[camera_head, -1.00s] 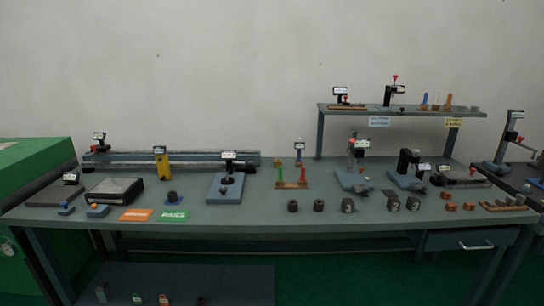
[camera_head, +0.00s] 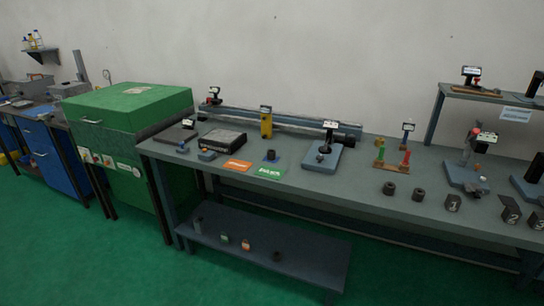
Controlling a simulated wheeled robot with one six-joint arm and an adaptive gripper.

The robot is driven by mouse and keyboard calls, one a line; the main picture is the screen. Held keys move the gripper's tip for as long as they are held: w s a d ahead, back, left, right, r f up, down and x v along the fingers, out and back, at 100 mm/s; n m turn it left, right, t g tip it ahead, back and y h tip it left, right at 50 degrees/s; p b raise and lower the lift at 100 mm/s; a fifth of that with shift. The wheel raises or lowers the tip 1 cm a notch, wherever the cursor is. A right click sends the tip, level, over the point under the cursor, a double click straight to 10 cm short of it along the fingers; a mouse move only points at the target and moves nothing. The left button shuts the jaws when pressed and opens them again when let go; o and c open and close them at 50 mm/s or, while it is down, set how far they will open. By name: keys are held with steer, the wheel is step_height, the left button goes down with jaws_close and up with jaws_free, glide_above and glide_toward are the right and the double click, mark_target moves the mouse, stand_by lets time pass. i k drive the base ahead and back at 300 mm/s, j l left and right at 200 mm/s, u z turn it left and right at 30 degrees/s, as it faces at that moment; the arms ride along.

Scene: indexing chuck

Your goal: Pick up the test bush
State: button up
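I cannot tell for sure which part is the test bush. Two small dark cylindrical parts stand on the bench top right of centre, a left one (camera_head: 389,188) and a right one (camera_head: 418,194). Another dark cylindrical part (camera_head: 271,155) sits on a small blue base beside the green PASS card (camera_head: 270,171). A dark round item (camera_head: 276,256) is on the lower shelf, too small to identify. My gripper is not in view.
The long grey bench (camera_head: 330,185) holds several gauges and stands, and numbered dark blocks (camera_head: 452,202) at right. A lower shelf (camera_head: 300,262) sits beneath. A green machine (camera_head: 130,115) stands left of the bench. The green floor (camera_head: 120,265) in front is clear.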

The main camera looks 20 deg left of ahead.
mark_target(271, 155)
steer(key=i+j+u, duration=0.5)
steer(key=i+u, duration=0.25)
steer(key=i+j+u, duration=0.15)
steer(key=u, duration=0.25)
steer(key=i, duration=0.1)
